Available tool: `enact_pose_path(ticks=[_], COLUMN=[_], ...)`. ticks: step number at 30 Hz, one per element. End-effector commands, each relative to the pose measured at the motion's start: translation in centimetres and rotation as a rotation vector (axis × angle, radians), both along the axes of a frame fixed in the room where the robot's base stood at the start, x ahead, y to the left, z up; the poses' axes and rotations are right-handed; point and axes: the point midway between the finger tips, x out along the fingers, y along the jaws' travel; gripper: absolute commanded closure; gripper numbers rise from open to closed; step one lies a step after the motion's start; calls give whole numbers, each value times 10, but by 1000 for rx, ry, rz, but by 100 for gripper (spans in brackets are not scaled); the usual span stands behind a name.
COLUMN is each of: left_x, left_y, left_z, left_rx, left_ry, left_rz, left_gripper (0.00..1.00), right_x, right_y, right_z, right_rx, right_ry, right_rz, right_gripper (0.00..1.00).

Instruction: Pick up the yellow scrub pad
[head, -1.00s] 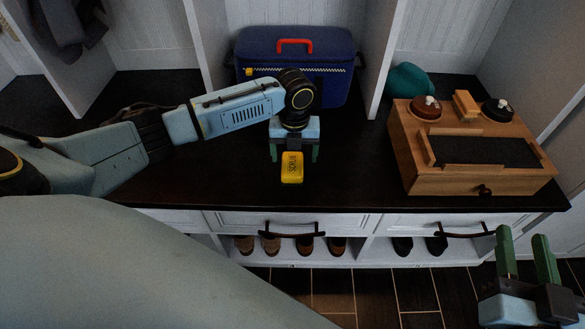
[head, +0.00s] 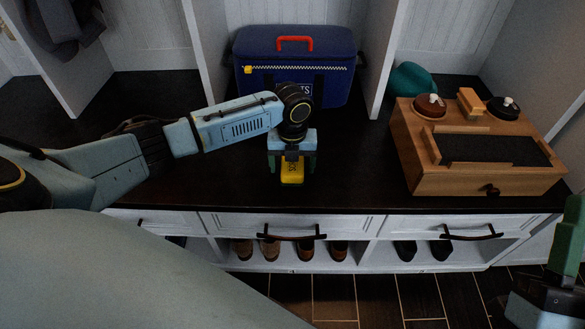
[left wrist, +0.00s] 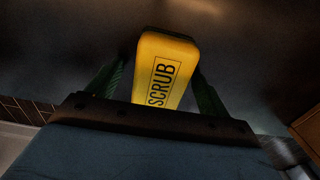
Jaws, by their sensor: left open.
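The yellow scrub pad (head: 292,173) lies on the dark bench top, partly hidden by my left gripper in the head view. In the left wrist view the pad (left wrist: 166,70) shows the word SCRUB and sits between the two green fingers. My left gripper (head: 291,170) is open, pointing down with one finger on each side of the pad; gaps to the fingers show in the wrist view. My right gripper (head: 571,245) is at the lower right edge, cut off by the frame, away from the pad; its opening cannot be judged.
The dark bench top (head: 350,180) is clear around the pad. A blue bag (head: 330,50) with a red handle stands behind my left gripper. Shoes (head: 270,248) fill cubbies below.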

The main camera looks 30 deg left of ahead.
Motion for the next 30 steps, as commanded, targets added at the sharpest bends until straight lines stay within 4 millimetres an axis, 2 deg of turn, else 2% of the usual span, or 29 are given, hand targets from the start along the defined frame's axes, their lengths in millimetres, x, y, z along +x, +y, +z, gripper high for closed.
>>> enact_pose_path(ticks=[3,14,23,30], left_x=[0,0,0,0], left_y=[0,0,0,0], left_z=[0,0,2,17], left_rx=[0,0,0,0], left_ry=[0,0,0,-1], left_rz=[0,0,0,0], left_gripper=[23,68,69,69], right_x=[0,0,1,8], right_y=[0,0,0,2], right_z=[0,0,0,-6], right_rx=[0,-1,-2,-32], right_ry=[1,2,7,107], right_rz=[0,0,0,0], right_gripper=[64,64,64,64])
